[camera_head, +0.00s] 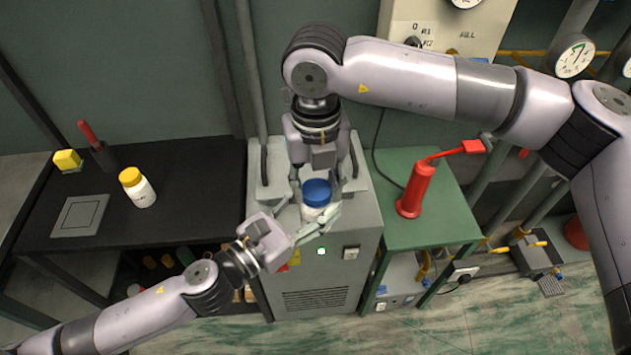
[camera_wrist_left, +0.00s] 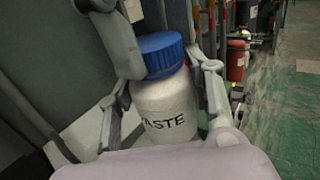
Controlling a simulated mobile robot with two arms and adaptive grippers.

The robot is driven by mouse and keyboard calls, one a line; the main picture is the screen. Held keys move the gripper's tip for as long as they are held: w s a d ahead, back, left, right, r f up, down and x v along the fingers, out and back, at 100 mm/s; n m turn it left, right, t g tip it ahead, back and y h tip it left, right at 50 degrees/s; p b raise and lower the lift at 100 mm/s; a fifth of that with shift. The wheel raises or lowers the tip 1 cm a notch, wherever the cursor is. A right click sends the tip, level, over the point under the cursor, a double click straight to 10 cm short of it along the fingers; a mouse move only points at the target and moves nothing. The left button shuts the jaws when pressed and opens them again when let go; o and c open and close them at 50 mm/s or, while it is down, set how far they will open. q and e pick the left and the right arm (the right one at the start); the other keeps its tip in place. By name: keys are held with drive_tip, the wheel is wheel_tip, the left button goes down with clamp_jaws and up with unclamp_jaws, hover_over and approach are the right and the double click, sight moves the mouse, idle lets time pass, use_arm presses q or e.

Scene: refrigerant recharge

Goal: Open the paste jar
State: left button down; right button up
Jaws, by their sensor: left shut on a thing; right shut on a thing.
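The paste jar is a white jar body (camera_head: 312,213) with a blue lid (camera_head: 316,191), upright over the grey metal cabinet. The wrist view shows the body (camera_wrist_left: 165,108) with dark lettering ending in "ASTE" and the ribbed lid (camera_wrist_left: 160,54) sitting on it with no visible gap. My left gripper (camera_head: 317,222) comes in from the lower left and is shut around the white body. My right gripper (camera_head: 318,184) reaches down from above and is shut on the blue lid. The jar's underside is hidden by the left gripper in the head view.
A white bottle with a yellow cap (camera_head: 138,188) stands on the black table (camera_head: 200,205) at left, near a grey square plate (camera_head: 80,215). A red cylindrical tool (camera_head: 414,190) stands on the green table (camera_head: 430,225) at right. A gauge panel is behind.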

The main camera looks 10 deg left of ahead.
use_arm(q)
drive_tip(key=shift+s+d, duration=0.15)
use_arm(e)
drive_tip(key=n, duration=0.6)
drive_tip(key=shift+w, duration=0.15)
drive_tip(key=n, duration=0.5)
drive_tip(key=shift+d+r+n, duration=0.1)
drive_tip(key=shift+n, duration=0.2)
drive_tip(key=n, duration=0.3)
drive_tip(key=shift+w+n, duration=0.15)
drive_tip(key=shift+n, duration=0.15)
drive_tip(key=n, duration=0.3)
drive_tip(key=shift+n, duration=0.3)
drive_tip(key=n, duration=0.5)
drive_tip(key=shift+w+n, duration=0.1)
drive_tip(key=shift+n, duration=0.2)
drive_tip(key=n, duration=0.7)
drive_tip(key=shift+w+n, duration=0.1)
drive_tip(key=shift+n, duration=0.2)
drive_tip(key=n, duration=0.3)
drive_tip(key=shift+n, duration=0.3)
drive_tip(key=n, duration=0.3)
drive_tip(key=shift+a+n, duration=0.2)
drive_tip(key=shift+n, duration=0.1)
drive_tip(key=shift+r, duration=0.2)
